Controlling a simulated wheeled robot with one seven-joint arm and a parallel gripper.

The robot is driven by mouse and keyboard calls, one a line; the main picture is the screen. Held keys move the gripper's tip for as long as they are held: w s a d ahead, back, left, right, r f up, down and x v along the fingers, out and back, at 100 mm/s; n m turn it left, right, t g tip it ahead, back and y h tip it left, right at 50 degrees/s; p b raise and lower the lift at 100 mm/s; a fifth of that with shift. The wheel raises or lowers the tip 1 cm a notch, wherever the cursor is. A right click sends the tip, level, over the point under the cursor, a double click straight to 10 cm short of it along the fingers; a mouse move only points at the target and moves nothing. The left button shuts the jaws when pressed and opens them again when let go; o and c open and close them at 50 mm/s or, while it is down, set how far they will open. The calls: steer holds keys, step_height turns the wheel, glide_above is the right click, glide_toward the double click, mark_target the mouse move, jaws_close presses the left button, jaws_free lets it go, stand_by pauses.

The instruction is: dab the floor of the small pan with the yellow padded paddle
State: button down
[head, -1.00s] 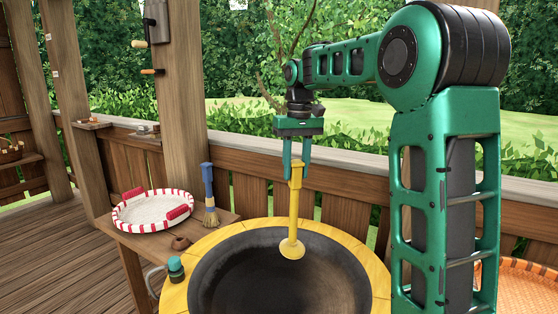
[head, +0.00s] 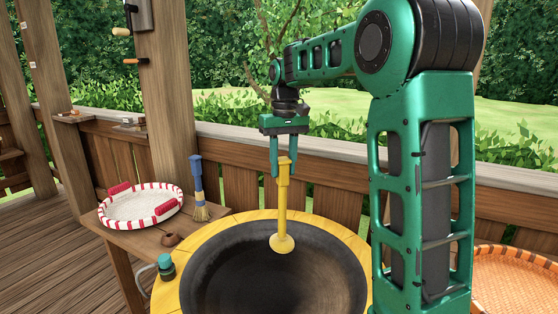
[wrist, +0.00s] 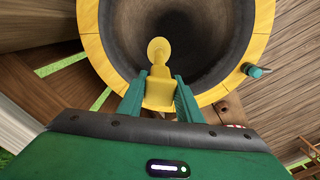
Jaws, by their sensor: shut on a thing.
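The yellow padded paddle (head: 282,205) hangs upright from my gripper (head: 284,170), which is shut on the top of its handle. Its round pad is at the bottom, in front of the far inner wall of the dark pan (head: 250,270); I cannot tell whether it touches. The pan is set inside a yellow ring (head: 190,262). In the wrist view the paddle (wrist: 159,75) points into the pan (wrist: 200,45), its pad over the near part of the dark bowl. My gripper's green fingers (wrist: 160,100) stand on either side of the handle.
On the wooden side table (head: 140,240) stand a red-and-white tray (head: 140,207), a blue-handled brush (head: 199,185) and a small brown pot (head: 171,239). A teal-capped bottle (head: 166,266) is by the ring's left edge. An orange woven basket (head: 515,280) is at the right. A railing runs behind.

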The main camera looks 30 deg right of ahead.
mark_target(282, 185)
steer(key=shift+f, duration=3.25)
steer(key=shift+a, duration=0.1)
